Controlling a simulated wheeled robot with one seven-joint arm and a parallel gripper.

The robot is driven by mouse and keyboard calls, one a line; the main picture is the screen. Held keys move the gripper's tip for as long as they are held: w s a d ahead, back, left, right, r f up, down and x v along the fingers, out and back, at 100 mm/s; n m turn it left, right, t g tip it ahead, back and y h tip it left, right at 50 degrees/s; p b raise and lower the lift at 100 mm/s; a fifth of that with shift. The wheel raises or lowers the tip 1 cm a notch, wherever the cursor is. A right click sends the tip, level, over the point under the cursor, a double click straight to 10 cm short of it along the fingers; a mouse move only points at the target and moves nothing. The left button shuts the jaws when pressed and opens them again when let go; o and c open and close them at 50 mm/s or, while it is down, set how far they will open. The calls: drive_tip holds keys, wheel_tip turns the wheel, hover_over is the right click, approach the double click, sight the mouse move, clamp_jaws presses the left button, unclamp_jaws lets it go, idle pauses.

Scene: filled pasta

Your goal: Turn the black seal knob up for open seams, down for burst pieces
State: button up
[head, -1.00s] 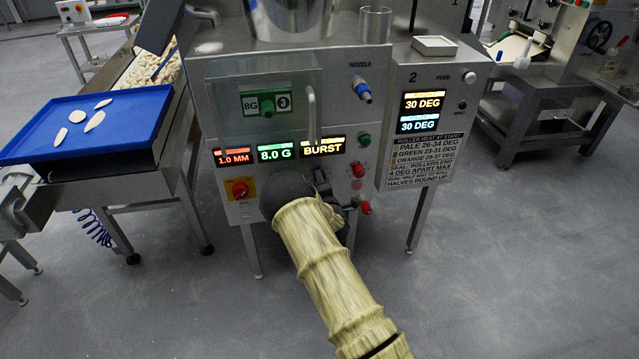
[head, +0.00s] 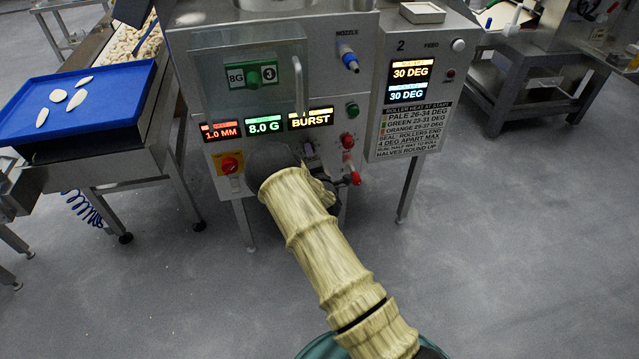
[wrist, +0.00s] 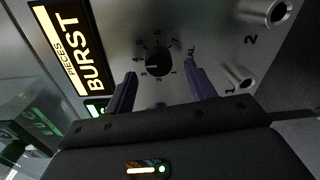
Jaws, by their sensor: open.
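The black seal knob (wrist: 158,62) shows in the wrist view on the steel panel, ringed by a numbered dial, its white pointer mark toward the left of that picture. My gripper (wrist: 160,88) is open, its two purple fingers on either side of and just below the knob, with nothing between them that I can see. I cannot tell whether they touch the panel. The display (head: 311,117) reads BURST; it also shows in the wrist view (wrist: 75,50) with "PIECES". In the head view my arm hides the knob and most of the gripper.
Other displays read 1.0 MM (head: 220,130) and 8.0 G (head: 265,124). A box with 30 DEG readouts (head: 408,82) stands right. A blue tray (head: 95,125) holds several pale pieces at left.

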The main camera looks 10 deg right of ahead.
drive_tip(key=s+p, duration=0.2)
drive_tip(key=s, duration=1.3)
drive_tip(key=shift+s+r, duration=0.15)
drive_tip(key=shift+r, duration=0.2)
